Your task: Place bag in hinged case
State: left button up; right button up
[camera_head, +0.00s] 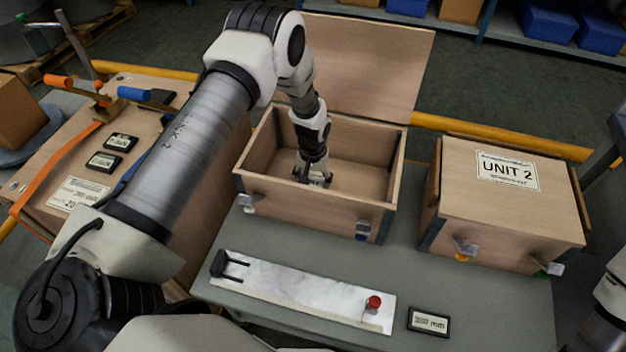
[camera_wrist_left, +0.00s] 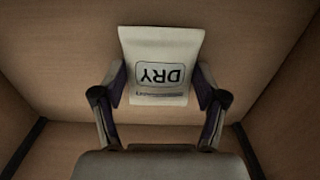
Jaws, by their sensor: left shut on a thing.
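The open hinged case (camera_head: 310,198) is a wooden box on the grey-green table, with its lid (camera_head: 372,62) standing up at the back. My left gripper (camera_head: 317,180) reaches down inside it. In the left wrist view my left gripper (camera_wrist_left: 161,88) is shut on a white bag (camera_wrist_left: 160,48) marked "DRY", one finger on each side. Wooden walls and floor of the case surround the bag there. I cannot tell whether the bag touches the case floor. The bag is not clear in the head view. Of my right arm only a part shows at the right edge; its gripper is out of view.
A closed wooden case labelled "UNIT 2" (camera_head: 505,200) stands to the right. A pale board (camera_head: 300,290) with a red knob (camera_head: 374,302) and a "mm" plaque (camera_head: 428,322) lie in front. A wooden crate with an orange strap (camera_head: 60,165) stands at left.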

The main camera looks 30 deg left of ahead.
aim_at(313, 182)
pick_arm(q)
jog(key=o, duration=1.3)
jog(key=shift+f, duration=0.1)
notch_tip(313, 182, up, 12)
jog(key=shift+r+p, duration=0.2)
jog(key=shift+p, duration=0.35)
